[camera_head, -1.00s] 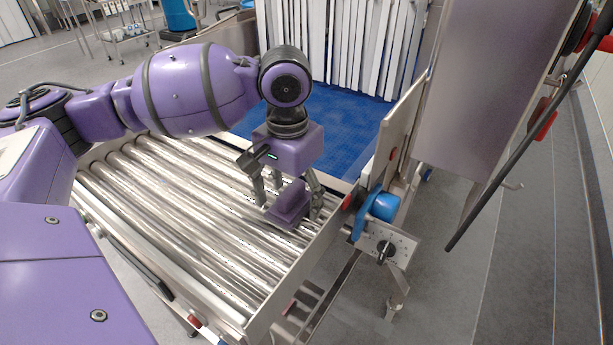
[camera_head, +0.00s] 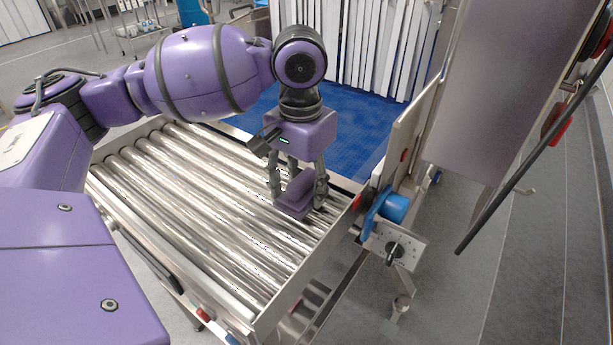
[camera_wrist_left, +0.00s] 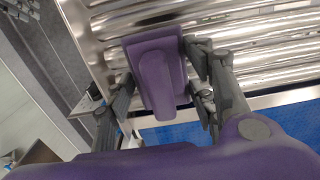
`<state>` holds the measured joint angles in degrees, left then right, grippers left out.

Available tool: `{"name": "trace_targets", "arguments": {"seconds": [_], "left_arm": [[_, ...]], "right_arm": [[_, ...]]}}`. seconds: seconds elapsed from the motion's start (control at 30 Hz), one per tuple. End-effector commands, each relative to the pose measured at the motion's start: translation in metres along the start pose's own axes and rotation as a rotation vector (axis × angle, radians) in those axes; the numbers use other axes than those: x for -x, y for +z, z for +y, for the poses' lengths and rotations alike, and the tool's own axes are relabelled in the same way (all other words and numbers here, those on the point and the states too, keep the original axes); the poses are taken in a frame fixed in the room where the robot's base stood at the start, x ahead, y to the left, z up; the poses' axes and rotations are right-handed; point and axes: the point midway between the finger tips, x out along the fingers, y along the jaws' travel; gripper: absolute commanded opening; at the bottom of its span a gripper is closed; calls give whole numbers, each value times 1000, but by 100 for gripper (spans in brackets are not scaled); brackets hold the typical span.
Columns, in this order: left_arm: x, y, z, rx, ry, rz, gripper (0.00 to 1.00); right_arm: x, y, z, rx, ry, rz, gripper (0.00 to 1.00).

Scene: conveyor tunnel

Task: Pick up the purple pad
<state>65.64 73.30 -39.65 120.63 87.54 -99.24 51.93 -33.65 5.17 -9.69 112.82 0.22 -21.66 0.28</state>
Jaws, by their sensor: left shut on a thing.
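The purple pad (camera_head: 295,195) is a small block with a flat base and a raised ridge. It is at the far right end of the roller conveyor in the head view. My left gripper (camera_head: 298,190) points down over it and is shut on it, with a finger on each side. In the left wrist view the pad (camera_wrist_left: 158,75) sits between the fingers of my left gripper (camera_wrist_left: 160,90), with the rollers behind it. I cannot tell whether the pad still touches the rollers. My right gripper is not in view.
The roller conveyor (camera_head: 190,200) has metal side rails, and its other rollers are bare. A blue belt (camera_head: 350,130) runs behind it under white strip curtains (camera_head: 365,45).

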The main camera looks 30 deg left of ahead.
Motion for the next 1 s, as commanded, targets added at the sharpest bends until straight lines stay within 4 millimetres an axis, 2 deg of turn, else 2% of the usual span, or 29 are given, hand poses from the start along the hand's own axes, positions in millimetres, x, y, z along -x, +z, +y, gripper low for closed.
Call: {"name": "trace_targets", "arguments": {"seconds": [0.03, 0.17, 0.33, 0.5, 0.63, 0.8, 1.0], "left_arm": [[12, 2, 1, -1, 0, 6, 24], [37, 20, 10, -2, -2, 10, 24], [75, 51, 26, -5, -3, 13, 24], [90, 88, 45, -5, -2, 10, 24], [99, 107, 55, -3, -2, 8, 24], [104, 121, 62, -1, -1, 4, 24], [104, 125, 64, 0, 0, 1, 24]], "right_arm": [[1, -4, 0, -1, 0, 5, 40], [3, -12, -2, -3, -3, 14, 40], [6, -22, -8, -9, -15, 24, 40], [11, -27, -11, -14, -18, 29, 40], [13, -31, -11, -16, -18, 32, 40], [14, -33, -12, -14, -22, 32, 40], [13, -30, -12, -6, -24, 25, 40]]}}
